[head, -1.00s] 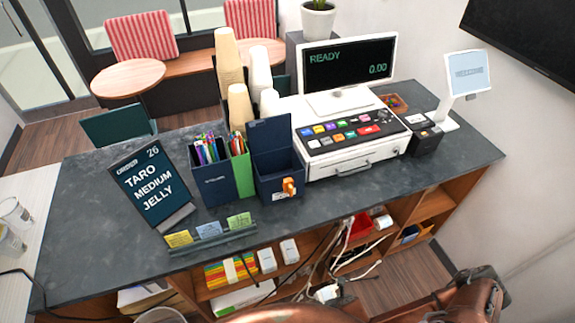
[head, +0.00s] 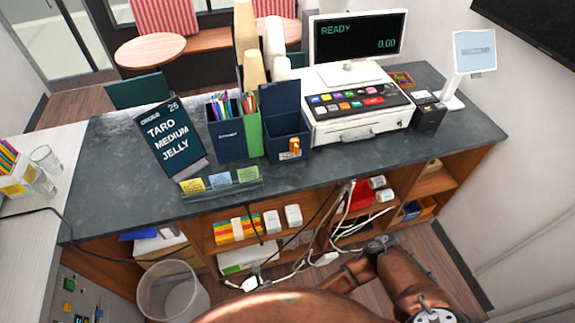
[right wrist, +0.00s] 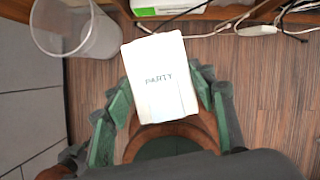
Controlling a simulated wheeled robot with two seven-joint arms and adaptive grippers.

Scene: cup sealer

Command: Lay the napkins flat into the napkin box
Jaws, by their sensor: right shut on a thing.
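My right gripper (right wrist: 160,97) is shut on a white napkin stack (right wrist: 160,75) with dark lettering, in the right wrist view. Its green fingers press the stack's left and right sides, and the stack is above the wooden floor. In the head view, an open dark navy box (head: 289,142), which looks like the napkin box, stands on the counter with its lid raised at the back and an orange piece on its front. I see no napkins in its visible opening. The held stack is not visible in the head view. My left gripper is out of view.
The dark counter (head: 110,150) carries a green straw holder (head: 249,138), a sign (head: 172,140), a label rack (head: 222,187) and a register (head: 358,115). Shelves below hold white packets (head: 293,215) and loose cables. A clear bin (head: 172,292) stands on the floor.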

